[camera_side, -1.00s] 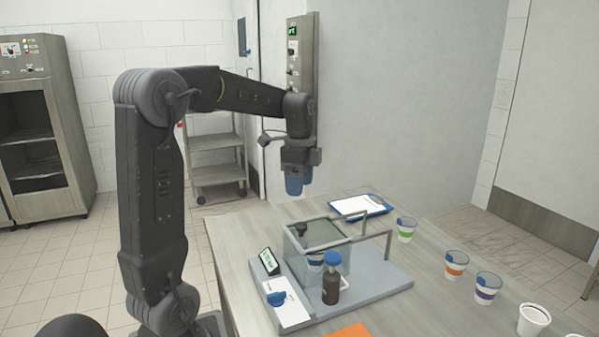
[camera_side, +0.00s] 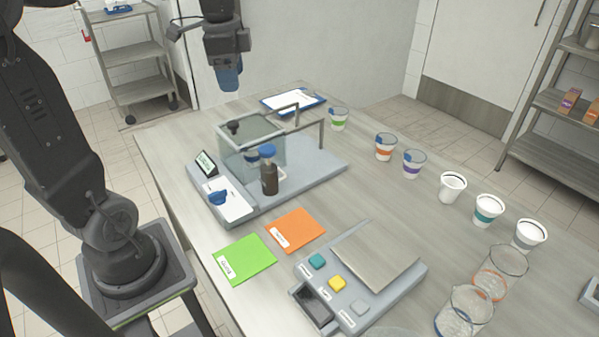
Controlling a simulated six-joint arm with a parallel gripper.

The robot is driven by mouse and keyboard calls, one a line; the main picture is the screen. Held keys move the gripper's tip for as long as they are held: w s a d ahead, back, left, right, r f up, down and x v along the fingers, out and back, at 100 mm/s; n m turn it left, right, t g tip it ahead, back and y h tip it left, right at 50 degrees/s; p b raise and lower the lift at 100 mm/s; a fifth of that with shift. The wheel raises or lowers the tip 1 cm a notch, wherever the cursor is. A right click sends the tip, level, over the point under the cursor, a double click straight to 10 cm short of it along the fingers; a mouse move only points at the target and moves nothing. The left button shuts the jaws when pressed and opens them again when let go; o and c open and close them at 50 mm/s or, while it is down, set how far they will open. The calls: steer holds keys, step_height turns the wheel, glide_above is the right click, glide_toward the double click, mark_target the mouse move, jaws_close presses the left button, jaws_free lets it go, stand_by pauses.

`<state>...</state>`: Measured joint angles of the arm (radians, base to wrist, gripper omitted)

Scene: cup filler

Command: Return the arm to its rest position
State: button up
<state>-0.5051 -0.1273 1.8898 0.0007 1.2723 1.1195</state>
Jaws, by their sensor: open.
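My gripper (camera_side: 228,76) shows at the top of the side view, with blue fingertips pointing down. It hangs in the air above the far end of the table (camera_side: 180,150) and touches nothing. It is open, and I see nothing held in it. My arm rises from its base at the left, and its upper part runs out of the picture at the top.
A clipboard (camera_side: 292,101), cups such as the green-banded cup (camera_side: 338,119), orange card (camera_side: 297,229), green card (camera_side: 244,258) and scale (camera_side: 375,262) occupy the table.

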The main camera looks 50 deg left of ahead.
steer(key=s+d+f+n+t, duration=0.2)
steer(key=s+d, duration=0.3)
steer(key=d, duration=0.3)
steer(key=s+d+f+n+t, duration=0.2)
steer(key=s+d+n, duration=0.3)
steer(key=d, duration=0.3)
steer(key=shift+s+d+f+t+h, duration=0.2)
steer(key=shift+s+f+t+h, duration=0.05)
steer(key=shift+t+h, duration=0.05)
stand_by(0.6)
